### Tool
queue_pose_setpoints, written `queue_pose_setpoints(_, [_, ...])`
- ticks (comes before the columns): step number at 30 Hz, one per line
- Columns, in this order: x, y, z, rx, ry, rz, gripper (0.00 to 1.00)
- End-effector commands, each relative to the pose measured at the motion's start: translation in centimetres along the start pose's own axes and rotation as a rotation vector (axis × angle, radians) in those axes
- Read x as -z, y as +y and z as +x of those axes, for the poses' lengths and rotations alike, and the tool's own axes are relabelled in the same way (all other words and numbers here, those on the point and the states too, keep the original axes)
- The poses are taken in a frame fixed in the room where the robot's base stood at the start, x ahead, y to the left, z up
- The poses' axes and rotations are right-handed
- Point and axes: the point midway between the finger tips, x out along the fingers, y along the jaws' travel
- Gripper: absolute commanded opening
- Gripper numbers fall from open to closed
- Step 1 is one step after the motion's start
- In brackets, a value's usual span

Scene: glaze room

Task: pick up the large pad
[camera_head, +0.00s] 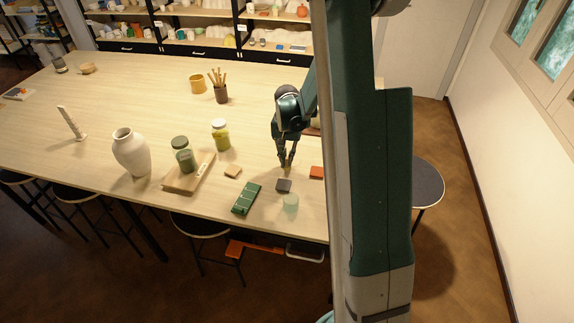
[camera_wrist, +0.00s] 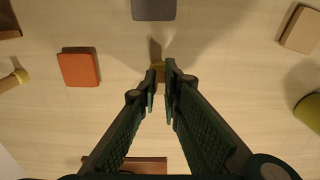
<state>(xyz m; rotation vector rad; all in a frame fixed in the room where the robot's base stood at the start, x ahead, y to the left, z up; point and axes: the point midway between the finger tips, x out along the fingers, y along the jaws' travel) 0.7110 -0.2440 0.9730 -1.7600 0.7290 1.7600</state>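No pad stands out clearly as the large one. A dark grey square pad (camera_head: 283,185) lies flat on the table just in front of my gripper; it also shows at the top of the wrist view (camera_wrist: 154,9). An orange pad (camera_head: 317,172) lies to the right and appears in the wrist view (camera_wrist: 79,69). A tan pad (camera_head: 233,171) lies to the left and shows in the wrist view (camera_wrist: 300,29). My gripper (camera_head: 287,165) points down with its fingertips close together.
A green tray-like block (camera_head: 246,198) and a pale green translucent piece (camera_head: 290,203) lie near the front edge. A yellow-green jar (camera_head: 221,135) and white vase (camera_head: 131,152) stand left.

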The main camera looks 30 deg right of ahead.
Motion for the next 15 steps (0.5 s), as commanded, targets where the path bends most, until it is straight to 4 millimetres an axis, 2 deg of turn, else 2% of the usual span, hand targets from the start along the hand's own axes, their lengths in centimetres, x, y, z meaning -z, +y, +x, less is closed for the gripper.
queue_pose_setpoints(15, [0.02, -0.01, -0.47, 0.000, 0.000, 0.000, 0.00])
